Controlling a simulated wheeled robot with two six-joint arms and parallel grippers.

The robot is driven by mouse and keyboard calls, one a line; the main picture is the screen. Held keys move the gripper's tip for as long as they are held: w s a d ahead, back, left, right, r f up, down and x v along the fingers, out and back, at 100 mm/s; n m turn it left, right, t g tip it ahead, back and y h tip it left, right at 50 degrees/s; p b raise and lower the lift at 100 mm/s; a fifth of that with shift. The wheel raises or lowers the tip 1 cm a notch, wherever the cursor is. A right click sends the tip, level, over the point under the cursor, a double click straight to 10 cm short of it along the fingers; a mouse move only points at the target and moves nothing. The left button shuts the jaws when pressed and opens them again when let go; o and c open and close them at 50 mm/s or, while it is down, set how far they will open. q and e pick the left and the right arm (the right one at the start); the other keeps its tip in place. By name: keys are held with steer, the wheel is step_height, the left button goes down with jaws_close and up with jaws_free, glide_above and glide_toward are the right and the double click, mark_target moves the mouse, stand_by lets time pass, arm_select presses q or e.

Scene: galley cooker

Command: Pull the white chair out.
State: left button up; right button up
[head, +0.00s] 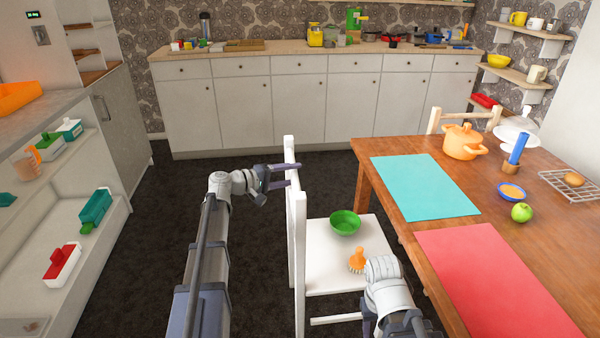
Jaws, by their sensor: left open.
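The white chair (296,240) stands left of the wooden table, its tall back on the left and its seat (325,270) reaching right toward the table. A green bowl (345,222) and an orange brush (357,262) rest on the seat. My left gripper (290,175) is open at the upper part of the chair back, with its fingers pointing right. Its fingertips overlap the back in the picture; I cannot tell whether they touch it. My right arm covers the seat's near right corner, and its gripper does not show.
The wooden table (390,205) on the right holds a turquoise mat (424,186), a red mat (490,280) and an orange pot (464,142). White cabinets (300,105) line the back. A shelf unit (75,215) stands left.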

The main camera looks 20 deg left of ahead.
arm_select(q)
steer(key=v, duration=0.3)
steer(key=shift+s+a, duration=0.2)
steer(key=shift+s, duration=0.05)
arm_select(e)
steer(key=shift+r, duration=0.3)
